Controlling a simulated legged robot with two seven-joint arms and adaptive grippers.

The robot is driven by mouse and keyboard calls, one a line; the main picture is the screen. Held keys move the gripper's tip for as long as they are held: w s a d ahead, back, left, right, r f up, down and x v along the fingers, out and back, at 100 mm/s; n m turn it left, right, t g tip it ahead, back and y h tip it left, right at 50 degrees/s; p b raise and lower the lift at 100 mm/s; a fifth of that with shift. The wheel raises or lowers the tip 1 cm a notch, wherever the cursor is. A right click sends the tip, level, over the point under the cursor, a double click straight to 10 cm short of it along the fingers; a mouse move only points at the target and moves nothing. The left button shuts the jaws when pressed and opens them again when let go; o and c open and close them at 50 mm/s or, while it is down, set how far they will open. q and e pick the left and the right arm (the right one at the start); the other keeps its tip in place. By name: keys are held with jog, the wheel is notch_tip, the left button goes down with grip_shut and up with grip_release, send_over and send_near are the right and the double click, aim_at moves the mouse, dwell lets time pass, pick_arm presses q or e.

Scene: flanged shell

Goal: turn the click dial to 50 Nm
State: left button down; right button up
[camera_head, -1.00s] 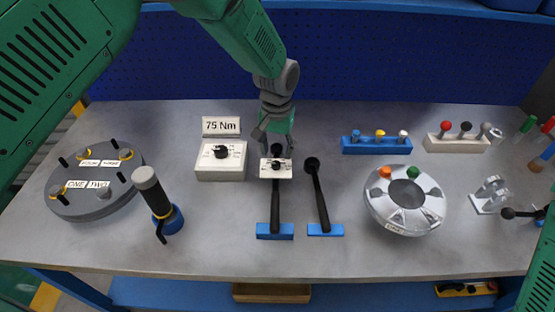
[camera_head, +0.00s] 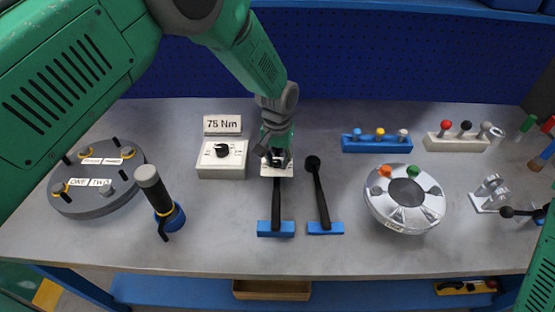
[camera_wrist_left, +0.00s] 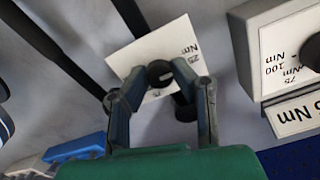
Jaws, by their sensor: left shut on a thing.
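A black dial knob (camera_wrist_left: 160,73) sits on a small white scale plate (camera_head: 285,171) at the head of a black-handled wrench (camera_head: 276,205). In the left wrist view the plate (camera_wrist_left: 150,50) shows "25 Nm" and part of another number. My left gripper (camera_head: 275,160) is down over this plate; its fingers are shut on the knob, one on each side. I cannot tell the knob's setting. A white box (camera_head: 221,170) with another black dial (camera_head: 222,151) stands to the left, with a "75 Nm" sign (camera_head: 222,125) behind it. My right gripper is out of view.
A second black tool (camera_head: 317,190) lies close on the right in a blue holder (camera_head: 325,228). Farther right are a silver flanged shell (camera_head: 405,215) and a blue peg block (camera_head: 377,144). On the left are a grey disc (camera_head: 100,205) and a grey-topped tool (camera_head: 150,185).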

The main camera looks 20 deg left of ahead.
aim_at(278, 161)
pick_arm(q)
jog(key=shift+m, duration=0.3)
jog(key=m, duration=0.5)
jog(key=shift+m, duration=0.3)
jog(key=m, duration=0.5)
jog(key=shift+b, duration=0.35)
jog(key=shift+m, duration=0.4)
jog(key=c, duration=1.3)
grip_release()
jog(key=shift+c, duration=0.2)
notch_tip(278, 161, up, 12)
jog(key=shift+d, duration=0.1)
